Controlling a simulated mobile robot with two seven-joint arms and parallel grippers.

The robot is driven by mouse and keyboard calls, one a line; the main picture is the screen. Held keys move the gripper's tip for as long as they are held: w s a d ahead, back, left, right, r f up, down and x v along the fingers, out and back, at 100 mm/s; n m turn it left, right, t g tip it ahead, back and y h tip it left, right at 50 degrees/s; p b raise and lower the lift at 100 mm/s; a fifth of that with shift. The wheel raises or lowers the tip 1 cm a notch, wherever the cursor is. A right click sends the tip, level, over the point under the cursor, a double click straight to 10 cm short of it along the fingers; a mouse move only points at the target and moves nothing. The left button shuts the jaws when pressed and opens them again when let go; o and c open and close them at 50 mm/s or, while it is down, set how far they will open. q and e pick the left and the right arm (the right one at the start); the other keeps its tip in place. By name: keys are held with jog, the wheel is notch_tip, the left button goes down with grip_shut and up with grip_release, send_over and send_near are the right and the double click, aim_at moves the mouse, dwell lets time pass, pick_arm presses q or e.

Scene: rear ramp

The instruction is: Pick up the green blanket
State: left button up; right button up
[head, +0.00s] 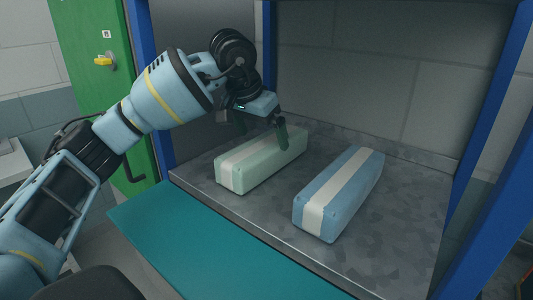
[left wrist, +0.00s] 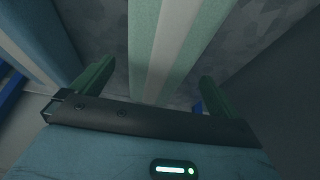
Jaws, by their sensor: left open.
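The green blanket (head: 235,172) is a pale green folded block with a white band, lying on the grey metal shelf (head: 400,235) in the head view. My left gripper (head: 262,134) is open above its far part, fingers pointing down. In the left wrist view the blanket (left wrist: 148,50) runs between the two fingers of my left gripper (left wrist: 150,85), with a gap on each side. I cannot tell how far below the fingertips it lies. My right gripper is not in view.
A blue blanket (head: 358,180) with a white band lies right of the green one, a gap between them. Blue posts (head: 490,120) flank the shelf, and a grey wall closes its back. A teal panel (head: 190,245) lies along the front. A green door (head: 95,30) stands left.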

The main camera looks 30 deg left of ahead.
aim_at(266, 142)
pick_arm(q)
jog(key=shift+w+f, duration=0.2)
jog(key=shift+f, duration=0.25)
jog(key=shift+w+f, duration=0.15)
jog(key=x, duration=0.5)
jog(key=shift+p, duration=0.3)
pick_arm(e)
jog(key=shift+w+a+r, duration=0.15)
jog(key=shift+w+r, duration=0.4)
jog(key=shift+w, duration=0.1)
pick_arm(q)
jog(key=c, duration=1.2)
jog(key=shift+c, duration=0.4)
jog(key=shift+r, duration=0.3)
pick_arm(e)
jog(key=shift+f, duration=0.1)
